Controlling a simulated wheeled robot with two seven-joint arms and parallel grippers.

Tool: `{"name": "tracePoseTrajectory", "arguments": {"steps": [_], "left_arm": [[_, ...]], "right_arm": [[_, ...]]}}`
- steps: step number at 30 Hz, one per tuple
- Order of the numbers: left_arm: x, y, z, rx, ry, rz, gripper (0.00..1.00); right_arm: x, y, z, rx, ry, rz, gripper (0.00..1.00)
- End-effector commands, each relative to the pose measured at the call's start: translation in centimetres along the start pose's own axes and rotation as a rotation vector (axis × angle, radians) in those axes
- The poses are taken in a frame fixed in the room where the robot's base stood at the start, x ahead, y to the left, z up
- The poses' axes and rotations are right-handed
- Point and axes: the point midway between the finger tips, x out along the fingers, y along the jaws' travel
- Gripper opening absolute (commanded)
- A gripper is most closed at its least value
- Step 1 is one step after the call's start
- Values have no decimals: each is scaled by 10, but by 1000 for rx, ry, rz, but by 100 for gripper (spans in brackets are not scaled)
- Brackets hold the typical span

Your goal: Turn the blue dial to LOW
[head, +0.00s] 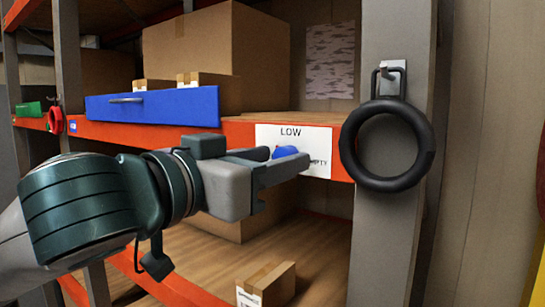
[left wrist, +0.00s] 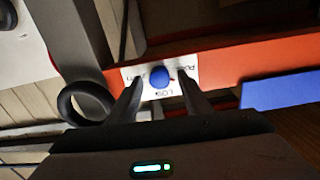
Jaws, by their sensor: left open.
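The blue dial (head: 285,152) sits on a white label plate (head: 292,133) on the orange shelf beam. The plate reads LOW at the top and ends in "PTY" at the right; its left part is hidden by my gripper. My left gripper (head: 289,156) is open, its fingers reaching toward the dial. In the left wrist view the dial (left wrist: 158,77) appears between the two fingertips (left wrist: 160,80), with LOW below it, upside down. A small reddish mark shows at the dial's right side there, toward the right-hand word; contact cannot be told. My right gripper is out of view.
A black ring (head: 387,146) hangs from a hook on the grey post, right of the plate. A blue drawer front (head: 152,106) and cardboard boxes (head: 215,45) are on the shelf. A small box (head: 266,285) lies on the lower shelf.

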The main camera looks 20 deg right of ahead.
Motion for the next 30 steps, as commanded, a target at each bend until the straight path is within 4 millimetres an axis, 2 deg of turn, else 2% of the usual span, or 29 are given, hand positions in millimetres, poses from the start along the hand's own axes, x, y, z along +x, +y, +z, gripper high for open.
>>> {"name": "tracePoseTrajectory", "arguments": {"steps": [1, 6, 20, 30], "left_arm": [[0, 0, 0, 0, 0, 0, 42], [0, 0, 0, 0, 0, 0, 3], [0, 0, 1, 58, -1, 0, 4], [0, 0, 2, 270, -3, -1, 4]], "right_arm": [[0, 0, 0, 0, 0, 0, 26], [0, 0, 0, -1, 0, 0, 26], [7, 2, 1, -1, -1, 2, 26], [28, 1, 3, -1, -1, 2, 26]]}}
